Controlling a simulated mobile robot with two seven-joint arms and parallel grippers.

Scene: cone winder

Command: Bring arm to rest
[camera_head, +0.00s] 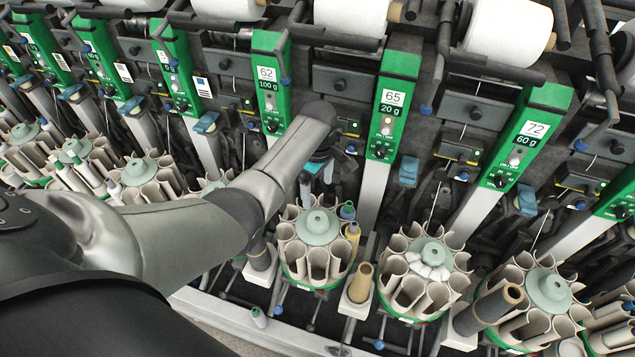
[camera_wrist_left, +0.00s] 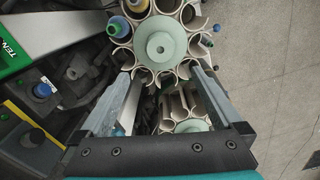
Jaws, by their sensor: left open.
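My left arm comes in from the left and reaches over the machine. My left gripper (camera_head: 322,168) is at its end, mostly hidden behind the wrist, in front of the machine between the signs 62 and 65. In the left wrist view the left gripper (camera_wrist_left: 165,75) has its two fingers wide apart with nothing held between them. A round bobbin magazine (camera_head: 316,243) stands below it; it also shows ahead of the fingers in the wrist view (camera_wrist_left: 160,46), with a blue and a yellow bobbin in its tubes. My right gripper does not show.
Green panels (camera_head: 391,105) and large white yarn cones (camera_head: 508,30) line the machine. More magazines (camera_head: 428,275) stand along the front. A brown tube (camera_head: 360,284) stands on a peg beside the nearest magazine. Bare grey floor (camera_wrist_left: 280,90) shows in the wrist view.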

